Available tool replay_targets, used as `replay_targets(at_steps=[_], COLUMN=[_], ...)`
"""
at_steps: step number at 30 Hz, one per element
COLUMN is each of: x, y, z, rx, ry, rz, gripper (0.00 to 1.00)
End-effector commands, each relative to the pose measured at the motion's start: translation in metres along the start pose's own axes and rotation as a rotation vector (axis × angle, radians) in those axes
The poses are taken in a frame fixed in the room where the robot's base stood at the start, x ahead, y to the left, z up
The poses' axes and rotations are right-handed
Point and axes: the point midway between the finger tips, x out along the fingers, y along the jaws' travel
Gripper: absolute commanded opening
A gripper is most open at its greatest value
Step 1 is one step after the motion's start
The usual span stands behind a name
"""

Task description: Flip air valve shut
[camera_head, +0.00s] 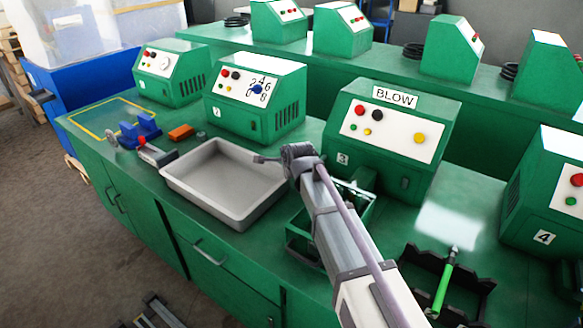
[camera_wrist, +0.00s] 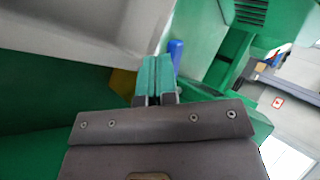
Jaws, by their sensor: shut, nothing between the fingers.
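My gripper (camera_wrist: 155,75) is shut and empty in the wrist view, its two narrow fingers side by side. A blue rounded piece (camera_wrist: 176,52) stands just right of the fingertips, and a yellow piece (camera_wrist: 123,82) shows partly behind the fingers on the left. Either could belong to the air valve; I cannot tell which, nor whether the fingers touch them. In the head view my arm reaches to the right end of the grey tray (camera_head: 205,185). The valve cannot be made out there.
The machine marked BLOW (camera_head: 395,135) stands behind my arm. A green-handled tool (camera_head: 443,285) lies in a dark holder at right. A blue fixture (camera_head: 140,130) and an orange block (camera_head: 181,132) are on the bench at left. More green machines line the back bench.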

Motion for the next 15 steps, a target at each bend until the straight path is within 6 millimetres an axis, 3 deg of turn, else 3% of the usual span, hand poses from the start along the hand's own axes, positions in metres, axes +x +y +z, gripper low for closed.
replay_targets(at_steps=[15], x=[0.021], y=[-0.019], z=[-0.003], rx=[-0.003], ry=[-0.005], rz=[0.001], gripper=[0.00])
